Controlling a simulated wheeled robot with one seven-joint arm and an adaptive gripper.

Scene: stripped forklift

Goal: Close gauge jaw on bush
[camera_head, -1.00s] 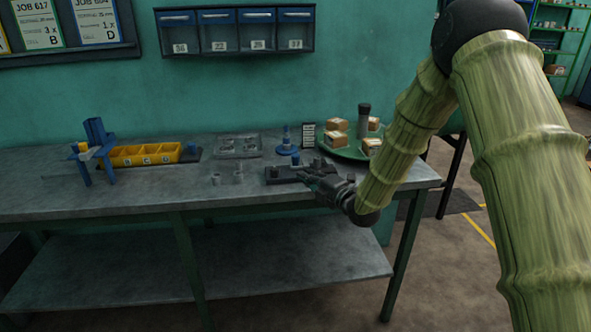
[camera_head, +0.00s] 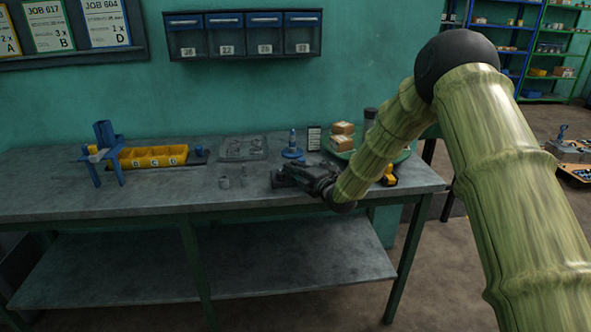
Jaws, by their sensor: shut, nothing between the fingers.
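My gripper (camera_head: 308,178) is low over the right half of the workbench, dark and seen small from behind. It is shut and empty. The dark grey gauge (camera_head: 284,179) lies on the bench at the gripper's tip and is mostly hidden by it. I cannot tell whether the fingers touch it, or where its jaw stands. Small grey metal cylinders, perhaps bushes, stand left of it: a wider one (camera_head: 224,183) and a slimmer one (camera_head: 243,176). Whether a bush sits in the gauge is hidden.
A blue stand (camera_head: 108,151) and yellow bins (camera_head: 153,156) are at left. A clear tray (camera_head: 243,148), a blue post on a round base (camera_head: 292,147) and a green round tray (camera_head: 341,154) with boxes stand behind. A yellow-black item (camera_head: 389,176) is beside my arm. The bench's front left is clear.

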